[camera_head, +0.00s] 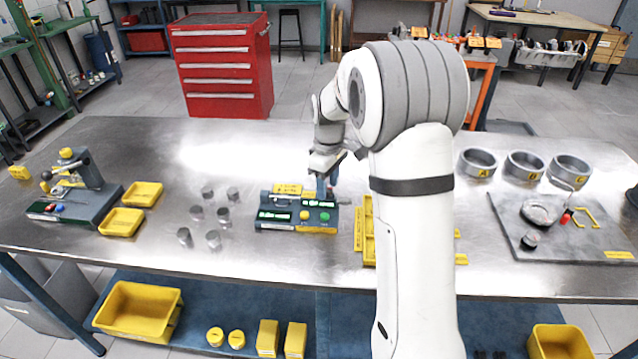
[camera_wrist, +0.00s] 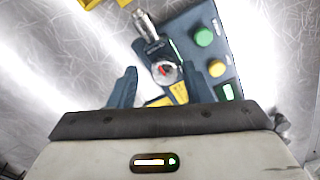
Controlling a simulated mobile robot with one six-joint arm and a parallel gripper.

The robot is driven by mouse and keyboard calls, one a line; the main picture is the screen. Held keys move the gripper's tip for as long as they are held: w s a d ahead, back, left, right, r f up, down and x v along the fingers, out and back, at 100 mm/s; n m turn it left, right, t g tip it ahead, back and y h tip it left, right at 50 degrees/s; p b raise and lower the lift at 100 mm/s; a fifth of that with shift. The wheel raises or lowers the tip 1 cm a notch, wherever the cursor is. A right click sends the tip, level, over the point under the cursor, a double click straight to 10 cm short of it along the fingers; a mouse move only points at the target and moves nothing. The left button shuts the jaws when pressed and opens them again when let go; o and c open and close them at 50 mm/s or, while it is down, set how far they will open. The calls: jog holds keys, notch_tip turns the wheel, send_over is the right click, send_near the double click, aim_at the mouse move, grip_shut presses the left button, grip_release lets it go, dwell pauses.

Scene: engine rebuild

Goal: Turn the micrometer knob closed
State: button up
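The micrometer station is a dark blue-grey box (camera_head: 297,212) at the middle of the bench, with green displays and coloured buttons. In the wrist view, the box (camera_wrist: 188,24) shows from above, tilted. A small round silver piece with a red mark (camera_wrist: 164,71), apparently the micrometer knob, lies between my finger tips. A silver cylinder (camera_wrist: 147,24) lies just beyond it. My gripper (camera_wrist: 159,76) is open, with one finger on each side of the round piece; contact is not clear. In the head view my gripper (camera_head: 326,178) is over the box's back right, partly hiding it.
The box also has a green button (camera_wrist: 204,37) and a yellow button (camera_wrist: 217,68), close to my right finger. Several grey cylinders (camera_head: 196,212) stand left of the box. A yellow tray (camera_head: 368,228) stands right. Grey rings (camera_head: 478,163) and a dark plate (camera_head: 510,215) are farther right.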

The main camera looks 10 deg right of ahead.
jog(key=shift+o, duration=0.2)
jog(key=shift+a, duration=0.1)
notch_tip(320, 180, up, 8)
jog(key=shift+f, duration=0.1)
dwell(0.3)
